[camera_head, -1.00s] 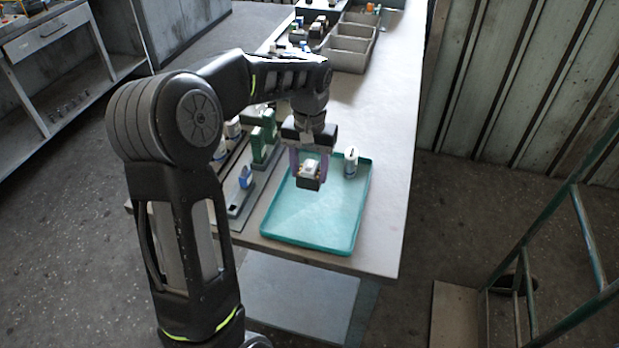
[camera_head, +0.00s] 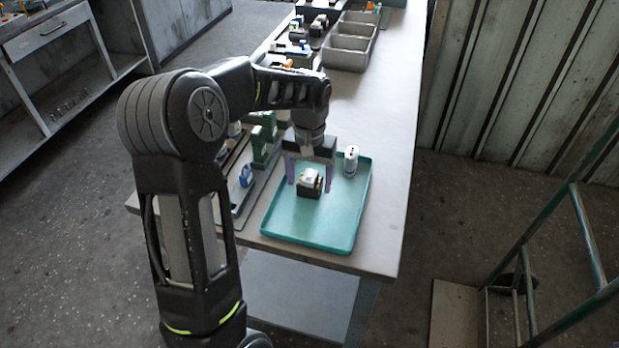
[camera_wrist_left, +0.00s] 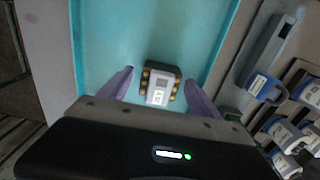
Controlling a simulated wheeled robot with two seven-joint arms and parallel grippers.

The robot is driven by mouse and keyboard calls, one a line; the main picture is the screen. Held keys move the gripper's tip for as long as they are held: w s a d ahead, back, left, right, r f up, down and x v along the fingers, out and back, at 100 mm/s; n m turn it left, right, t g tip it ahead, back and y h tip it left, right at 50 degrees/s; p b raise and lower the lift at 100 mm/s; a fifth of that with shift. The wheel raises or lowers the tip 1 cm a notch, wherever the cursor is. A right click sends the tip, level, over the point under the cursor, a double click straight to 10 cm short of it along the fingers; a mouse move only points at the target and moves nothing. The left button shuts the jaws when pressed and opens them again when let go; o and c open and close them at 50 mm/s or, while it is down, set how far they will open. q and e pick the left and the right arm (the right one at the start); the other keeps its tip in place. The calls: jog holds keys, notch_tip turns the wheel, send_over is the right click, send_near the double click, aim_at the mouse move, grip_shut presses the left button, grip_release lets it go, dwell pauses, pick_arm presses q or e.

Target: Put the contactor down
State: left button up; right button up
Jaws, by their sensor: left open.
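The contactor (camera_head: 310,184), a small black and white block with brass-coloured terminals along its sides, rests on the teal tray (camera_head: 290,232). In the left wrist view the contactor (camera_wrist_left: 160,84) sits between the two purple fingers, with a gap on each side. My left gripper (camera_head: 309,182) is open, with its fingers spread around or just behind the contactor, not closed on it. My right gripper is not in view.
A white cylinder (camera_head: 350,160) stands at the tray's far right corner. Green fixtures (camera_head: 262,138) and a blue clip-like part (camera_head: 246,176) are left of the tray. Grey bins (camera_head: 348,43) stand farther back. The tray's front half is clear.

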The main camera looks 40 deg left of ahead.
aim_at(310, 177)
pick_arm(q)
jog(key=shift+r, duration=0.1)
notch_tip(310, 177, up, 12)
jog(key=shift+b, duration=0.35)
dwell(0.8)
